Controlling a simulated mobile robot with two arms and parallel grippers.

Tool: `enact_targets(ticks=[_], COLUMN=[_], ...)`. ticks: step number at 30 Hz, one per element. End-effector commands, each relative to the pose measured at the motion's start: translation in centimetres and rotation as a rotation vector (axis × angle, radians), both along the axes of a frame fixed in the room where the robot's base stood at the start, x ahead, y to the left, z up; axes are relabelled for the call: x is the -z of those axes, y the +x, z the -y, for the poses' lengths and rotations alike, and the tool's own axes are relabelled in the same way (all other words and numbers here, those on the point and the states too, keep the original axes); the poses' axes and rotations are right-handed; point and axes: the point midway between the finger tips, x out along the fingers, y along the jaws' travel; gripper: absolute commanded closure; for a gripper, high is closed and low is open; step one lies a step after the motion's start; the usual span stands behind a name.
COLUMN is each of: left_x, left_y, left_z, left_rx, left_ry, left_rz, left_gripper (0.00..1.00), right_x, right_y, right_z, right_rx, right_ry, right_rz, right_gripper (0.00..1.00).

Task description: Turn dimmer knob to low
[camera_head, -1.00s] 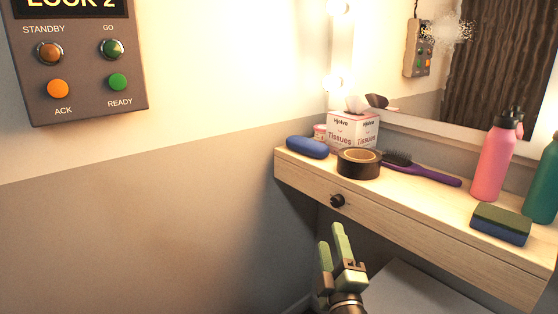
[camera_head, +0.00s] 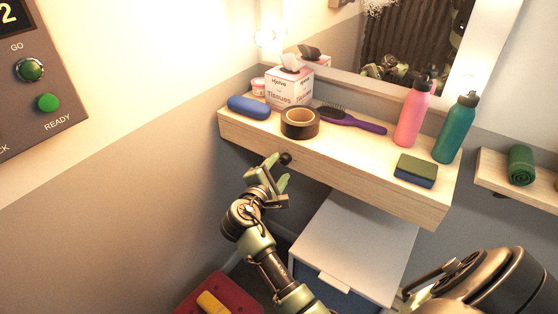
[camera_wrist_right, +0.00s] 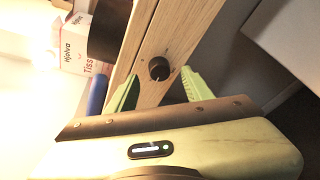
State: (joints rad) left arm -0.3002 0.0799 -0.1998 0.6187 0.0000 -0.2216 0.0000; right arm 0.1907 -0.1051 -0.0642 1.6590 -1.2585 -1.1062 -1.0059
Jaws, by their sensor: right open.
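The dimmer knob (camera_head: 286,158) is small, round and black, on the front face of the light wooden shelf (camera_head: 350,180). In the right wrist view the knob (camera_wrist_right: 159,68) shows face on, between and just ahead of the fingertips. Its setting cannot be read. My right gripper (camera_head: 278,171) is open, its green fingers pointing at the shelf front close to the knob. In the right wrist view the gripper (camera_wrist_right: 160,78) has one finger on either side of the knob, with gaps visible; I cannot tell any contact.
A white-topped cabinet (camera_head: 355,245) stands below.

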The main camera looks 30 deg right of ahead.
Motion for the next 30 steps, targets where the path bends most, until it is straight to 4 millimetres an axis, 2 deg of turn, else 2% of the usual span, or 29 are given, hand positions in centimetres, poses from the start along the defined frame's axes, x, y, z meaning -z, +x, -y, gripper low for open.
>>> enact_targets(ticks=[3,7,17,20,21,23,30], left_x=[-0.2,-0.3,-0.3,-0.3,-0.3,-0.3,-0.7], left_y=[0.1,0.1,0.1,0.1,0.1,0.1,0.2], left_z=[0.0,0.0,0.1,0.1,0.1,0.1,0.1], left_rx=[0.0,0.0,0.001,0.001,0.001,0.001,0.0], left_ry=[0.0,0.0,-0.001,-0.001,-0.001,-0.001,-0.002], left_rz=[0.001,0.002,0.003,0.003,0.003,0.003,0.004], left_gripper=[0.17,0.17,0.17,0.17,0.17,0.17,0.17], right_x=[0.2,0.5,0.7,0.7,0.7,0.7,0.6], right_y=[1.1,1.8,2.1,2.1,2.1,2.1,2.1], right_z=[1.5,2.4,2.8,2.7,2.7,2.7,2.7], right_rx=[0.0,-0.001,-0.002,-0.002,-0.002,-0.002,-0.002], right_ry=[0.0,-0.001,0.002,0.002,0.002,0.002,-0.002], right_rz=[0.001,0.002,0.003,0.003,0.003,0.003,-0.008], right_gripper=[0.49,0.49,0.49,0.74,0.85,1.0,1.0])
